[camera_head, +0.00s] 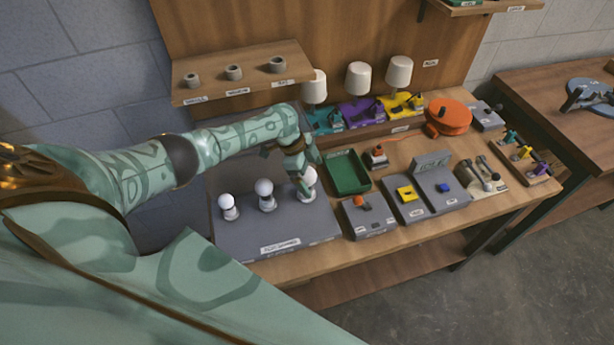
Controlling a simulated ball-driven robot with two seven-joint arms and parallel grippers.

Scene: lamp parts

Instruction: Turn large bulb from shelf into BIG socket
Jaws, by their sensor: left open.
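Three white round bulbs stand upright on a grey board (250,232): a left bulb (228,205), a middle bulb (265,193) and a right bulb (309,178). Each sits on a pale base, and the right one is partly hidden by my gripper. My left gripper (304,184) reaches down at the right bulb, with its jaws open; I cannot tell whether they touch it. The wooden shelf (240,80) above holds three small grey ring-shaped holders with no bulbs in them; the labels below are too small to read surely. My right gripper is out of view.
A green tray (347,172) lies right of the gripper. Grey blocks with yellow and blue parts (405,193) stand farther right. White-shaded lamps (358,78) and an orange disc (448,116) are behind. The shelf overhangs the board's back.

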